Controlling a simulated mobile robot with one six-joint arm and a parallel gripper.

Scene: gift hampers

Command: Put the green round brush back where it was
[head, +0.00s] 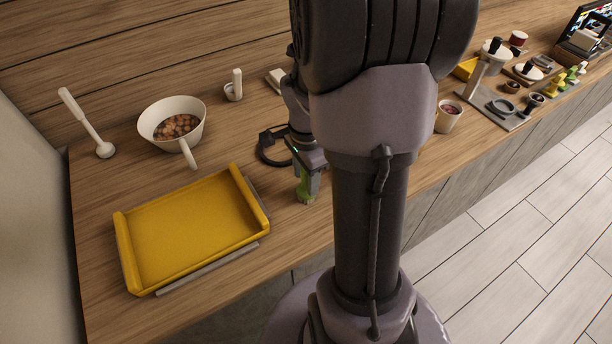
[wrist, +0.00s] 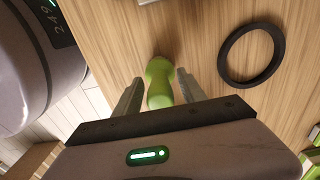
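The green round brush (head: 307,190) is on the wooden counter near its front edge, just below my gripper (head: 309,172). In the wrist view the green brush (wrist: 160,83) lies between the two fingers of my gripper (wrist: 160,92). A gap shows on each side of the brush, so the fingers look open and apart from it. In the head view my arm hides part of the gripper and its surroundings. I cannot tell whether the brush stands fully upright.
A black ring (wrist: 223,62) lies on the counter beside the brush. A yellow tray (head: 195,232) is to the left, with a white bowl (head: 153,118) of brown pieces behind it. A cup (head: 448,118) and several items stand to the right. Bare counter separates the tray and brush.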

